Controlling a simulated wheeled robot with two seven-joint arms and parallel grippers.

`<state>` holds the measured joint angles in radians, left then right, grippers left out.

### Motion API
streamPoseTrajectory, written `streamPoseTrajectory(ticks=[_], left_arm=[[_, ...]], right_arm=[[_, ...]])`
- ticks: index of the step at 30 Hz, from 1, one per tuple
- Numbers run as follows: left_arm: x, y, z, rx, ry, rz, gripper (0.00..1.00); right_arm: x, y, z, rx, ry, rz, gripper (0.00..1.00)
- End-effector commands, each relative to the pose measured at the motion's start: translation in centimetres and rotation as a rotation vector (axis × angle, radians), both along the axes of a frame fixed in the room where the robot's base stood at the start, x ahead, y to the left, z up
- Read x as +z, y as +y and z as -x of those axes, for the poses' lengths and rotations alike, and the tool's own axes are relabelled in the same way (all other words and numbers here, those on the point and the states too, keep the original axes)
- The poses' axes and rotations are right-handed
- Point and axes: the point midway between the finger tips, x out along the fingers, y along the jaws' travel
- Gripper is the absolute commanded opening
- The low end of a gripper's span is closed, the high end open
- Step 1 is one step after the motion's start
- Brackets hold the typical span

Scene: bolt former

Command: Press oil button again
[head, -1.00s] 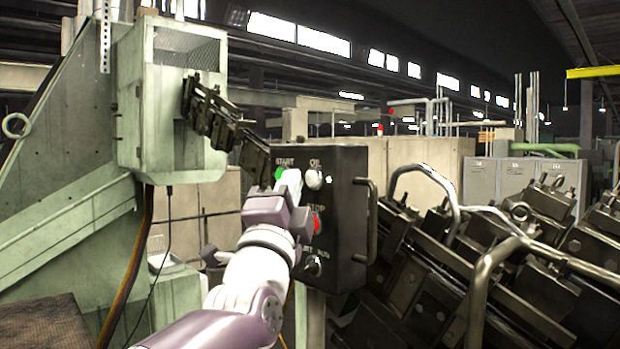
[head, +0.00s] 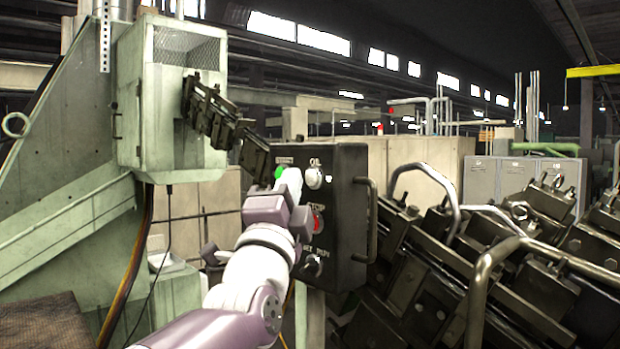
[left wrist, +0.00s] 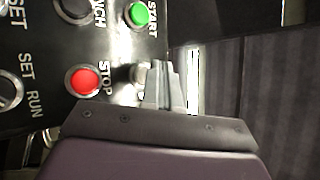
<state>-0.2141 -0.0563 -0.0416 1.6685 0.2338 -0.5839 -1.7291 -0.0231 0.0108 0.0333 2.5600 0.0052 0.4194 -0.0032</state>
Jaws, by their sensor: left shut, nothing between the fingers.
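The black control box (head: 345,215) stands near the middle of the head view. The pale round oil button (head: 314,178) is at its top right, under the OIL label. The green start button (head: 279,172) is left of it and the red stop button (head: 318,221) below. My left gripper (head: 291,178) is shut and empty, its tips in front of the panel beside the oil button. In the left wrist view, the shut fingertips (left wrist: 162,72) overlap a pale button, apparently the oil button (left wrist: 126,76). I cannot tell whether they touch it. My right gripper is not in view.
A handle (head: 369,220) sticks out on the box's right side. Dark machinery with curved pipes (head: 492,285) fills the right. A green machine frame with a mesh-topped cabinet (head: 165,105) stands on the left, with dark chain-like blocks (head: 212,115) beside it.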

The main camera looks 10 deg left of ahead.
Motion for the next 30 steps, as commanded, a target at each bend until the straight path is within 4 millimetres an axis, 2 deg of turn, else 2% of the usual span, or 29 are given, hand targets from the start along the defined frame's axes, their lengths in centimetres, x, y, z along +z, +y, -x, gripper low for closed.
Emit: streamPoseTrajectory(ticks=[30], left_arm=[[0.03,-0.55,-0.66,0.0,-0.001,0.0,0.0]], right_arm=[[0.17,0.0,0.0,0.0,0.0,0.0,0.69]])
